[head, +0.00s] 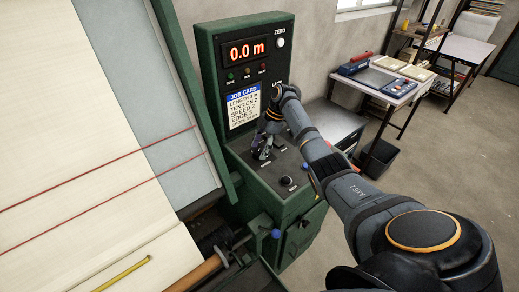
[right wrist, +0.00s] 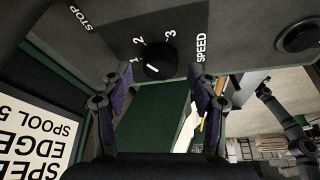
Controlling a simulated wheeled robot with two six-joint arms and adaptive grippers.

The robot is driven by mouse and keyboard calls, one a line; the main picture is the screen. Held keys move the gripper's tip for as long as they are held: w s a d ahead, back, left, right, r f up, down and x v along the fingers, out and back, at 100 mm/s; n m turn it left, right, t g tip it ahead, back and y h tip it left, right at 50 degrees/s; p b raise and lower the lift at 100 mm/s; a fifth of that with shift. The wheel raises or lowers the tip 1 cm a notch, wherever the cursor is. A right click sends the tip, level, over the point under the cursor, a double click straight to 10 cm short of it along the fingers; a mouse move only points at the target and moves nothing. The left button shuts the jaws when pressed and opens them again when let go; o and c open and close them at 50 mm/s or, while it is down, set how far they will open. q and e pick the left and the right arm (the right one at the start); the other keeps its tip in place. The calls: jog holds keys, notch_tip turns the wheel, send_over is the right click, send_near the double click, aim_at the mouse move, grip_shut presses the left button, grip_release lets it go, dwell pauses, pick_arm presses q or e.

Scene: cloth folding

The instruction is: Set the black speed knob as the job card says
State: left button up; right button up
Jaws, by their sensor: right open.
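The black speed knob (right wrist: 160,60) is on the dark panel in the right wrist view, with 1, 2, 3 and SPEED printed around it. Its white mark lies on its lower-left side, nearest the 1. My right gripper (right wrist: 157,76) is open and empty, its fingers spread to either side with the knob between and just beyond the tips; I see no contact. In the head view this gripper (head: 263,150) is over the console's sloped panel and hides the speed knob. The job card (head: 243,109) reads SPEED 2; part of it shows in the wrist view (right wrist: 40,135). My left gripper is out of view.
The green console (head: 207,45) has a red 0.0 m display (head: 245,51) and a white ZERO button (head: 281,43). Another black knob (head: 287,181) sits nearer on the panel. A side table (head: 380,86) and a dark bin (head: 381,157) stand right.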

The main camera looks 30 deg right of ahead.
jog(key=v, duration=1.1)
jog(key=shift+r, duration=0.15)
jog(key=shift+s, duration=0.1)
